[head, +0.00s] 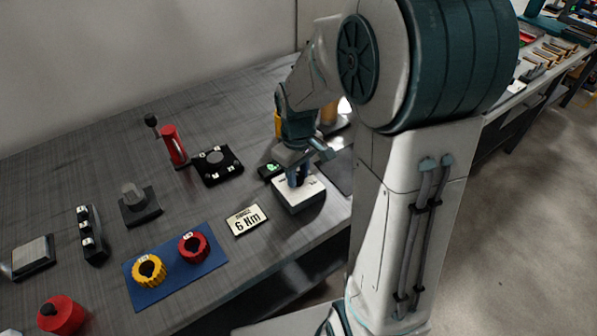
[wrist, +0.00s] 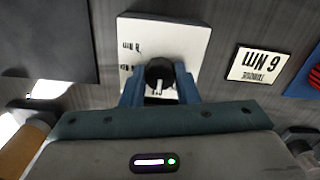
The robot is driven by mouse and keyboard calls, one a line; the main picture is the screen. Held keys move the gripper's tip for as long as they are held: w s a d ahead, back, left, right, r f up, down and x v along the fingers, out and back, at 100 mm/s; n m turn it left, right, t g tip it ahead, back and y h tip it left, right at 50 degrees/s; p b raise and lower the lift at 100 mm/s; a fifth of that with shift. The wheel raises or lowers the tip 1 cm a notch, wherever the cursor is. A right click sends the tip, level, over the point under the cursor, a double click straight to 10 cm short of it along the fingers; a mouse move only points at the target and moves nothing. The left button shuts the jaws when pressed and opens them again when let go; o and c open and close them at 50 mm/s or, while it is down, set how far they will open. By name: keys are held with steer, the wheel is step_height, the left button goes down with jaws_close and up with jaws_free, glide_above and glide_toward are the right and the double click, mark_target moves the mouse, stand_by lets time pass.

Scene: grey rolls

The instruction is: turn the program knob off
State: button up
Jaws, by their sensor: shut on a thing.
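The knob (wrist: 160,72) is round and black, with a white pointer mark toward the bottom of the wrist view. It sits on a white panel (wrist: 186,40) with black "Nm" markings on its left side, partly covered. My gripper (wrist: 160,84) has its two blue fingers shut on the knob from either side. In the head view, my gripper (head: 297,178) points down onto the white-topped box (head: 300,198) near the table's front edge. The knob is mostly hidden there by the fingers.
A "6 Nm" sign (head: 247,220) lies left of the box. Behind it is a small black device with a green display (head: 270,170). A blue mat (head: 196,276) bears a yellow and a red ring. A dark flat plate (wrist: 50,40) lies beside the panel.

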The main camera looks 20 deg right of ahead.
mark_target(298, 175)
steer(key=o, duration=1)
steer(key=shift+c, duration=0.2)
steer(key=shift+r, duration=0.1)
step_height(298, 175, up, 14)
steer(key=p, duration=0.1)
steer(key=s+m+t+p, duration=0.2)
steer(key=s+m+p, duration=0.2)
steer(key=s, duration=0.9)
steer(key=shift+s+r+m+t, duration=0.3)
steer(key=shift+s+m+t, duration=0.1)
steer(key=shift+m, duration=0.6)
